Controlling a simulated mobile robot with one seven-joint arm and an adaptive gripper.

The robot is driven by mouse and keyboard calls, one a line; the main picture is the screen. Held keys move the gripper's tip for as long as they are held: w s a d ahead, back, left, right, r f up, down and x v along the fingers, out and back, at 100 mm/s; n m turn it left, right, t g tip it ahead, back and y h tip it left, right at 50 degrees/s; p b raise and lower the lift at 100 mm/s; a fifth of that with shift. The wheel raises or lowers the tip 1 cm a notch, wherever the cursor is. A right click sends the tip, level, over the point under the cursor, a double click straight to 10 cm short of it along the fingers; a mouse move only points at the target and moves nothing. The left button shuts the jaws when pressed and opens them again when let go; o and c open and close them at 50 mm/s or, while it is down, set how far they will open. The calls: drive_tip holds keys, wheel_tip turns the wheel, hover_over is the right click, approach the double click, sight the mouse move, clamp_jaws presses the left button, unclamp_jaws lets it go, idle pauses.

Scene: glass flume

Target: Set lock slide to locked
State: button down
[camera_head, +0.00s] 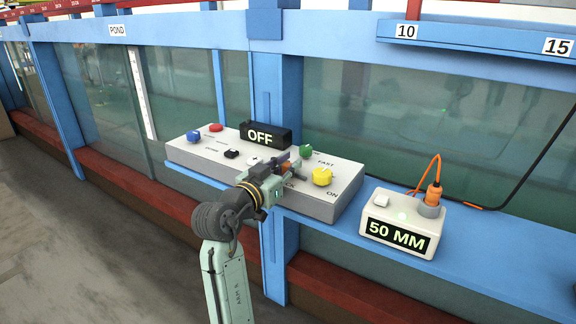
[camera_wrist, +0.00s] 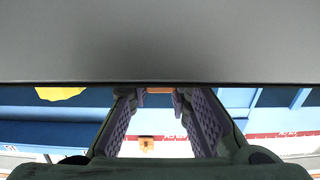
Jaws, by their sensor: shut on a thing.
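The grey control panel (camera_head: 185,150) stands on the blue ledge in front of the glass. My gripper (camera_head: 288,167) is low over its front middle, beside lettering that ends in "CK". In the wrist view the padded fingers (camera_wrist: 158,98) close on a small orange piece (camera_wrist: 158,90) at the panel's edge, which I take to be the lock slide. Its orange-brown side (camera_head: 286,169) shows between the fingers in the head view. The gripper hides most of the slide and its label, so I cannot tell its position. The display (camera_head: 265,135) reads OFF.
A yellow knob (camera_head: 322,177), green button (camera_head: 306,151), white button (camera_head: 252,161), black button (camera_head: 231,154), blue knob (camera_head: 194,136) and red button (camera_head: 216,127) surround my gripper. A white box (camera_head: 400,226) reading 50 MM, with an orange cable (camera_head: 434,190), stands right.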

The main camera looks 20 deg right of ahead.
drive_tip(key=shift+s+d+f, duration=0.1)
drive_tip(key=shift+s+d, duration=0.65)
drive_tip(key=shift+s, duration=0.25)
drive_tip(key=c, duration=1.4)
unclamp_jaws()
drive_tip(key=shift+c, duration=0.2)
drive_tip(key=shift+s+a, duration=0.15)
drive_tip(key=shift+a, duration=0.15)
drive_tip(key=v, duration=1.1)
drive_tip(key=shift+s, duration=0.2)
drive_tip(key=shift+a, duration=0.1)
